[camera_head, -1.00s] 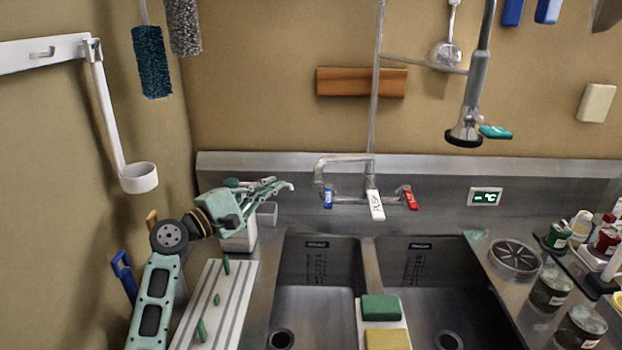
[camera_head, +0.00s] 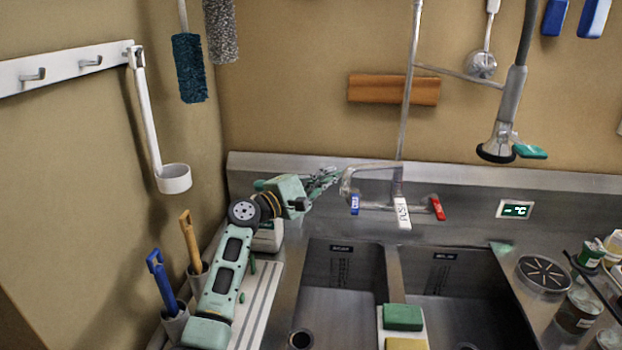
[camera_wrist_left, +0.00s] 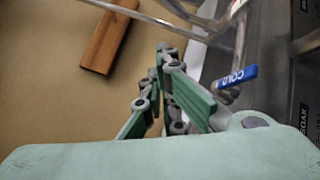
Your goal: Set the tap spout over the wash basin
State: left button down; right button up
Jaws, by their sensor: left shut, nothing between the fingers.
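The chrome tap spout (camera_head: 372,167) is on the back wall of the sink. It reaches left from the riser pipe, its bent end beside the blue cold handle (camera_head: 355,204). A white tag (camera_head: 402,212) hangs below the riser. My left gripper (camera_head: 325,178) is shut and empty, just left of the bent end; contact cannot be told. Its closed fingers (camera_wrist_left: 165,62) show in the left wrist view near blurred metal pipes. The left basin (camera_head: 328,300) bears a label reading SOAK in the wrist view. The right basin (camera_head: 455,300) has a label too small to read. My right gripper is not in view.
A green sponge (camera_head: 403,317) lies on the divider between the basins. A red hot handle (camera_head: 438,207) is right of the tag. A spray head (camera_head: 497,150) hangs at upper right. Jars (camera_head: 580,311) stand on the right counter. A brush holder (camera_head: 175,325) is left of my arm.

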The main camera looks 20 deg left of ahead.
pick_arm(q)
jog(key=d+p, duration=0.1)
jog(key=d+r, duration=0.1)
jog(key=d+p, duration=0.1)
jog(key=shift+s+d+r+p, duration=0.3)
jog(key=shift+s+r, duration=0.1)
jog(key=shift+w+f, duration=0.1)
